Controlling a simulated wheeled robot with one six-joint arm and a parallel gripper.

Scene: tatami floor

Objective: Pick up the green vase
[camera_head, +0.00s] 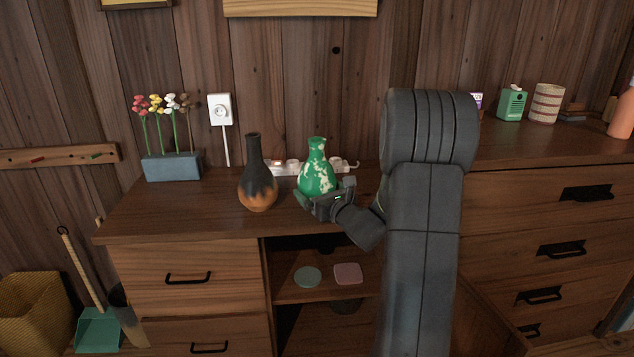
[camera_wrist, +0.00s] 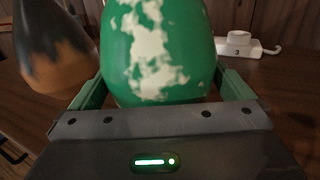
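The green vase (camera_head: 316,172) has cream patches and a narrow neck. It stands upright on the wooden desk top (camera_head: 155,212). My gripper (camera_head: 325,198) is low in front of the vase, with its fingers spread wide. In the wrist view the vase (camera_wrist: 158,50) fills the space between my fingers (camera_wrist: 160,88), one on each side of its lower body. Any contact between fingers and vase is hard to make out. The vase's base is partly hidden by my gripper.
A black and orange vase (camera_head: 257,190) stands close on the left; it also shows in the wrist view (camera_wrist: 52,50). A white power strip (camera_head: 283,168) lies behind. A flower planter (camera_head: 172,167) is at the far left. The desk's left front is clear.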

